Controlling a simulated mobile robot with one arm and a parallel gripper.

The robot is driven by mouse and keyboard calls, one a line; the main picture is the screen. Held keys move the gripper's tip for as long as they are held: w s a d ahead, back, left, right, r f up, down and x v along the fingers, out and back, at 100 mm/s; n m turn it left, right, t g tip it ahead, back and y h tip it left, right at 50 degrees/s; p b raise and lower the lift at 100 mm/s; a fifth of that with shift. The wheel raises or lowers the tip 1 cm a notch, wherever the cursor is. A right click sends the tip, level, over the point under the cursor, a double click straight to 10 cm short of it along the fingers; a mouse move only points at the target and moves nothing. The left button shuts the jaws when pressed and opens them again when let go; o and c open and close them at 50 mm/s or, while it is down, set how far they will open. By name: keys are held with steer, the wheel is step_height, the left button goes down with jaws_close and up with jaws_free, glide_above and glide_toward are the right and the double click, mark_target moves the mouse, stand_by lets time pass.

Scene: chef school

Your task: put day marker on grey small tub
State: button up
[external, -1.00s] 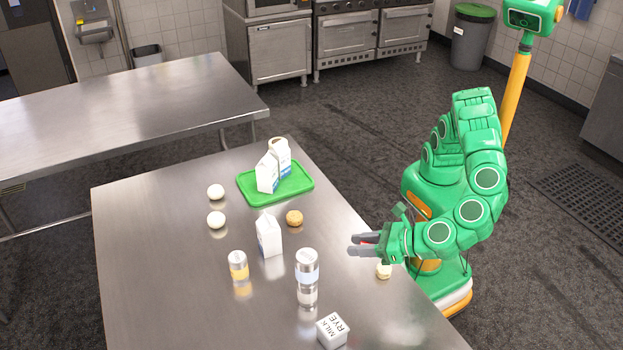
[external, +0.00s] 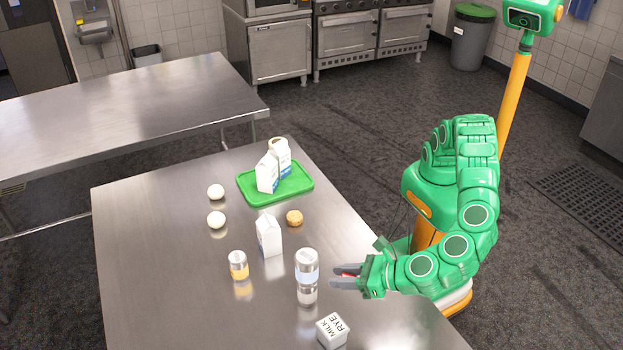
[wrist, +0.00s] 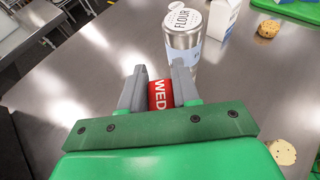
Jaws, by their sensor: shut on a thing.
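My gripper (external: 338,279) is shut on a red day marker (external: 351,274), held above the steel table just right of the flour canister. In the wrist view, the marker (wrist: 161,95) sits between the fingers and shows the white letters WED. A small pale grey tub (external: 332,331) with dark lettering on its lid, reading MILK and RYE, stands at the table's near end. It is nearer the camera than my gripper and is not seen in the wrist view.
A tall metal flour canister (external: 307,272) stands close to the fingertips; its lid reads FLOUR in the wrist view. A carton (external: 269,235), a yellow-banded jar (external: 238,265), round items and a green tray (external: 293,188) with cartons stand farther off. The table's left side is clear.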

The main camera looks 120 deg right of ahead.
steer(key=w, duration=0.1)
glide_above(327, 325)
steer(key=shift+s+d+f, duration=0.15)
steer(key=shift+f, duration=1.3)
steer(key=shift+s+d+f, duration=0.1)
steer(key=shift+f, duration=1.35)
steer(key=shift+w+a+f, duration=0.2)
steer(key=shift+w+f, duration=0.1)
steer(key=shift+f, duration=1.6)
steer(key=shift+f, duration=0.1)
steer(key=o, duration=1)
